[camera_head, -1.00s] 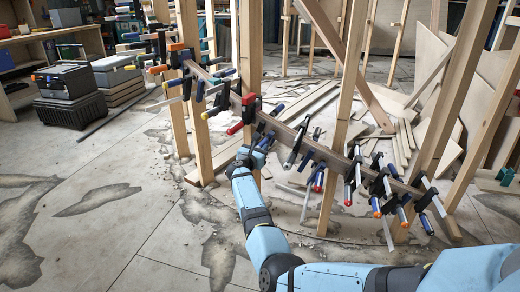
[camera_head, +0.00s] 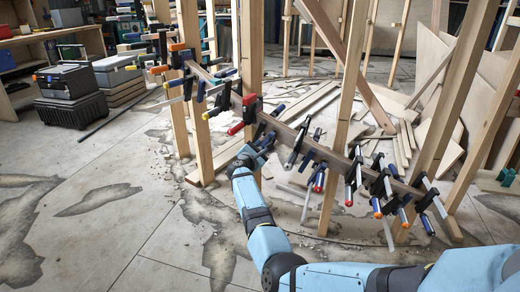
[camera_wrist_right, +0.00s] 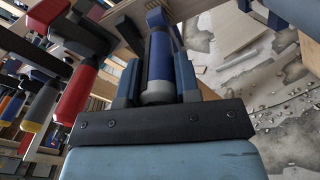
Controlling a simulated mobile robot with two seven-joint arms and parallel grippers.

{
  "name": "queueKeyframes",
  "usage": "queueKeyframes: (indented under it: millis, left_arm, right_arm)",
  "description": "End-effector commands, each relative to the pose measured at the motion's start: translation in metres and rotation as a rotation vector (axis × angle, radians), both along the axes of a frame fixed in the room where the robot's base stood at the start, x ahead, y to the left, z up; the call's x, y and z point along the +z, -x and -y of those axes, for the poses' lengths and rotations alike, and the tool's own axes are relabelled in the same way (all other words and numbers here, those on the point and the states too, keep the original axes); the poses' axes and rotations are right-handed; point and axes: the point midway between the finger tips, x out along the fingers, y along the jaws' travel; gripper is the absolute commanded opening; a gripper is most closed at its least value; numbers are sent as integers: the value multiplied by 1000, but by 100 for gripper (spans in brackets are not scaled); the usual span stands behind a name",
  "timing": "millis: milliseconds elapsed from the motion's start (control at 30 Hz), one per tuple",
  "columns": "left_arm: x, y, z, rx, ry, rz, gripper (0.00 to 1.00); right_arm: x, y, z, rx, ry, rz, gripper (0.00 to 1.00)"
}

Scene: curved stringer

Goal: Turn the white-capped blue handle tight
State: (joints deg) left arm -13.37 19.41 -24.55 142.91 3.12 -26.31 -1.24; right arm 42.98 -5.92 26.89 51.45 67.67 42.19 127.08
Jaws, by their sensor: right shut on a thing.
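The blue handle (camera_wrist_right: 159,55) with its pale, whitish cap (camera_wrist_right: 158,92) stands between the two fingers of my right gripper (camera_wrist_right: 157,82) in the right wrist view. The fingers are shut on it, one on each side, and the cap faces the camera. In the head view my right gripper (camera_head: 261,146) is at the curved wooden stringer, at one of the clamps along it. There the fingers and arm mostly hide the handle. My left gripper is not in view.
Several clamps line the curved stringer (camera_head: 323,152). A red-handled clamp (camera_wrist_right: 75,92) is close left of my right gripper. Wooden posts (camera_head: 341,110) stand around the stringer. Loose boards (camera_head: 398,140) lie behind. The floor (camera_head: 110,225) at front left is clear.

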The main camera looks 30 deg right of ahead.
Motion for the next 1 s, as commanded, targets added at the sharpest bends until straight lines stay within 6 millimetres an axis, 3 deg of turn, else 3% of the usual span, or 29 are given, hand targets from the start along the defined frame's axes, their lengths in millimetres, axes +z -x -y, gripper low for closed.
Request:
queueKeyframes:
  millis: [333,367,467,1000]
  left_arm:
    - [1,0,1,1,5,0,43]
    - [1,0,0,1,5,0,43]
    - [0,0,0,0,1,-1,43]
    - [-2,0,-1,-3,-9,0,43]
  right_arm:
    - [3,0,2,-1,-1,7,7]
    - [3,0,2,-1,-1,7,33]
    - [3,0,2,-1,-1,7,56]
    - [0,3,-5,0,-2,3,56]
